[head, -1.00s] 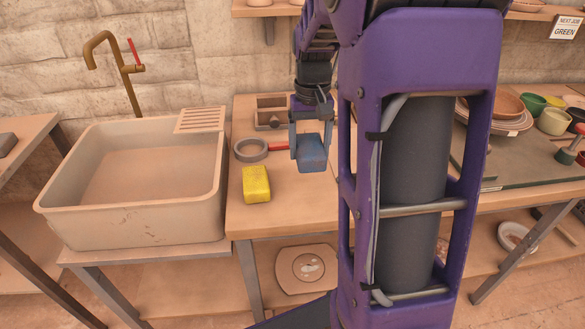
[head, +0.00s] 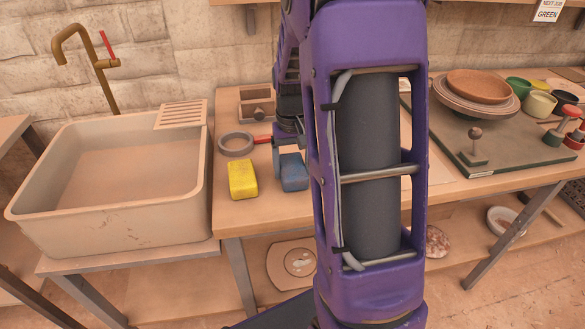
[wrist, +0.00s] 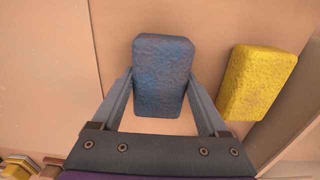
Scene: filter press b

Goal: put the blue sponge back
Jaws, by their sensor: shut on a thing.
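The blue sponge (head: 293,173) is between the two fingers of my gripper (head: 290,158), just right of the yellow sponge (head: 242,179) on the wooden table. In the wrist view my gripper (wrist: 160,84) has one finger on each long side of the blue sponge (wrist: 161,70) and is shut on it. The yellow sponge (wrist: 257,82) lies to the right there, apart from it. The blue sponge is low over or on the tabletop; I cannot tell if it touches. My arm hides part of its right side in the head view.
A sink (head: 110,215) adjoins the table's left side. On the right are a green board (head: 500,152), stacked dishes (head: 476,90) and several cups. The table's front edge is near.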

